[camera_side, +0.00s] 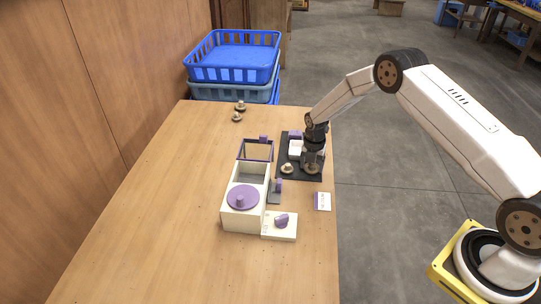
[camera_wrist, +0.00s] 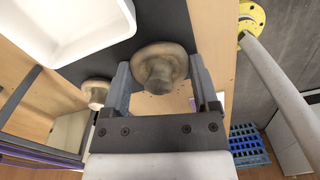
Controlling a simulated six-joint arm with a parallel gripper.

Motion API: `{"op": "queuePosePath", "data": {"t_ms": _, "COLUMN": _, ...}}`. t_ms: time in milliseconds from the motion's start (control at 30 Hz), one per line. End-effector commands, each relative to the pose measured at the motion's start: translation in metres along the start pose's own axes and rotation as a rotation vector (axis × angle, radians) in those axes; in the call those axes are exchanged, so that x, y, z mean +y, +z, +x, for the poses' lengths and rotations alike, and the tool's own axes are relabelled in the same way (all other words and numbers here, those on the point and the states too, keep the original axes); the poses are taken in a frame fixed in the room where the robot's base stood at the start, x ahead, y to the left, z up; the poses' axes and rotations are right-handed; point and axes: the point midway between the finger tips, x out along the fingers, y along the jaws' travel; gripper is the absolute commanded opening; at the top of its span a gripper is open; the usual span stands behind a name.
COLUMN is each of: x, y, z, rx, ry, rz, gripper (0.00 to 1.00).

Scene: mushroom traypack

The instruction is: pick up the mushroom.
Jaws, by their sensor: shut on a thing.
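My gripper (camera_side: 312,163) points down over the dark mat (camera_side: 308,178). It is shut on a brown mushroom (camera_wrist: 159,66), which sits between the two fingers in the wrist view. The mushroom's stem faces the wrist camera. In the side view the held mushroom (camera_side: 312,170) is low over the mat, partly hidden by the fingers. I cannot tell whether it touches the mat. A second mushroom (camera_side: 287,169) rests on the mat to the left, and it also shows in the wrist view (camera_wrist: 96,92).
A white tray (camera_wrist: 75,45) lies beside the gripper. A cream box with a purple disc (camera_side: 242,198) and a small panel with a purple knob (camera_side: 281,222) stand nearer. Two more mushrooms (camera_side: 238,117) lie far back. Blue crates (camera_side: 236,70) stand beyond the table.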

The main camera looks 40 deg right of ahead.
Motion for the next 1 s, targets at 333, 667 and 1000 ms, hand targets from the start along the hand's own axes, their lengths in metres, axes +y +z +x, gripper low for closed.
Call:
{"op": "queuePosePath", "data": {"t_ms": 333, "x": 0.000, "y": 0.000, "z": -0.017, "rx": 0.000, "ry": 0.001, "rz": 0.000, "gripper": 0.49}}
{"op": "queuePosePath", "data": {"t_ms": 667, "x": -0.013, "y": -0.010, "z": -0.050, "rx": 0.001, "ry": 0.000, "rz": 0.000, "gripper": 0.49}}
{"op": "queuePosePath", "data": {"t_ms": 1000, "x": -0.039, "y": -0.032, "z": -0.089, "rx": 0.000, "ry": 0.001, "rz": 0.000, "gripper": 0.49}}
